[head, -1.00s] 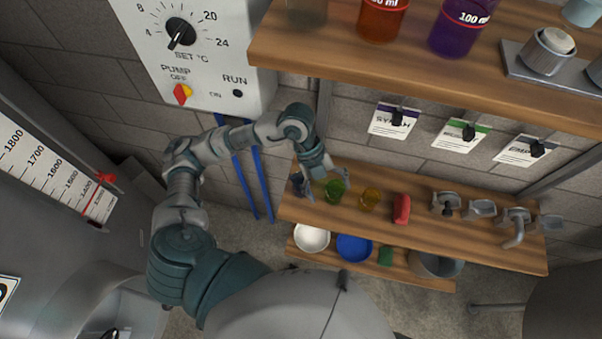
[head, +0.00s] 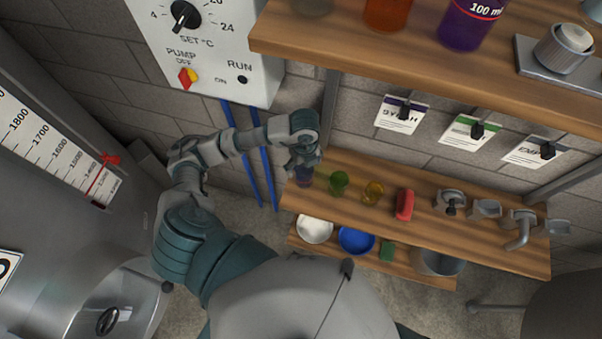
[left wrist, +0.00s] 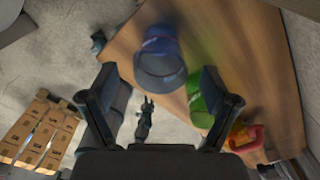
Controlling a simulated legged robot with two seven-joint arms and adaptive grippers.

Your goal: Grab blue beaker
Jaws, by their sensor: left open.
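The blue beaker (head: 304,177) stands at the left end of the middle wooden shelf, partly hidden under my left gripper (head: 303,160) in the head view. In the left wrist view the blue beaker (left wrist: 160,45) lies just ahead of my open left gripper (left wrist: 158,80), roughly centred between the fingertips. The fingers look empty. I cannot tell whether they touch the beaker. My right gripper is not in view.
A green beaker (head: 339,183) stands close right of the blue one, then a yellow beaker (head: 373,193) and a red object (head: 404,204). An upper shelf (head: 420,75) overhangs behind. Blue pipes (head: 243,160) run down the wall at left. A lower shelf holds bowls.

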